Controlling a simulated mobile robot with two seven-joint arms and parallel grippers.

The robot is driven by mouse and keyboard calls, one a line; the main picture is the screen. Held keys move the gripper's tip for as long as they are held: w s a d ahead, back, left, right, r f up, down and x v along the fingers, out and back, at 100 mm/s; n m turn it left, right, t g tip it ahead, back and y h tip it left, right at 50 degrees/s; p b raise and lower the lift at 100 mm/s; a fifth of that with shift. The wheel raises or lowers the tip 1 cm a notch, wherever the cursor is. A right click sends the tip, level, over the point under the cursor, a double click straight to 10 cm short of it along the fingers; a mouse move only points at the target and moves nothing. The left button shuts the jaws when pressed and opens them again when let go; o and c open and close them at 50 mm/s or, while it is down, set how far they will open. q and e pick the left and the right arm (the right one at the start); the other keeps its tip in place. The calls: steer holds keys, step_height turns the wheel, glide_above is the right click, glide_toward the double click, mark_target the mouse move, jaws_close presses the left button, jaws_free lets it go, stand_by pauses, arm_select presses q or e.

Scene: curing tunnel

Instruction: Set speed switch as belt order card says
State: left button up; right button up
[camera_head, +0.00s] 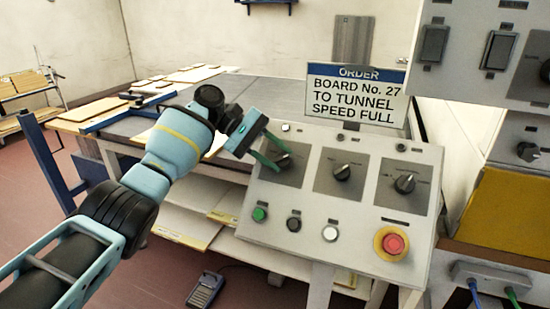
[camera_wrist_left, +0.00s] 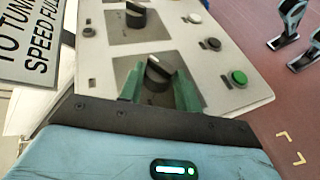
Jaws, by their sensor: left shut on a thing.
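The order card (camera_head: 356,95) reads "ORDER BOARD No. 27 TO TUNNEL SPEED FULL". Below it stands the tilted grey control panel (camera_head: 330,215) with a row of three black rotary knobs. My left gripper (camera_head: 277,160) is at the leftmost knob (camera_head: 284,159). In the left wrist view its green fingers stand on both sides of that knob (camera_wrist_left: 158,70), shut on it. The middle knob (camera_head: 342,172) and the right knob (camera_head: 404,183) stand free. The lettering around the knobs is too small to read. My right gripper is not in view.
The panel also bears a green button (camera_head: 260,214), a black button (camera_head: 294,224), a white button (camera_head: 330,233) and a red emergency stop (camera_head: 392,243) on yellow. A grey switch box (camera_head: 485,50) hangs at upper right. A long table (camera_head: 250,92) stands behind.

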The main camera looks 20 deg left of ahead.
arm_select(q)
steer(key=shift+d+m+y, duration=0.1)
steer(key=shift+m+y, duration=0.2)
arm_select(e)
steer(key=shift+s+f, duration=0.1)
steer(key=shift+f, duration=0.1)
arm_select(q)
steer(key=o, duration=1)
steer(key=shift+c, duration=0.2)
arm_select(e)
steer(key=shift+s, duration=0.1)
arm_select(q)
steer(key=shift+r, duration=0.1)
steer(key=b+v, duration=0.2)
steer(key=v, duration=0.4)
steer(key=shift+w+a, duration=0.15)
steer(key=shift+a, duration=0.05)
steer(key=shift+a+r, duration=0.4)
steer(key=shift+a, duration=0.15)
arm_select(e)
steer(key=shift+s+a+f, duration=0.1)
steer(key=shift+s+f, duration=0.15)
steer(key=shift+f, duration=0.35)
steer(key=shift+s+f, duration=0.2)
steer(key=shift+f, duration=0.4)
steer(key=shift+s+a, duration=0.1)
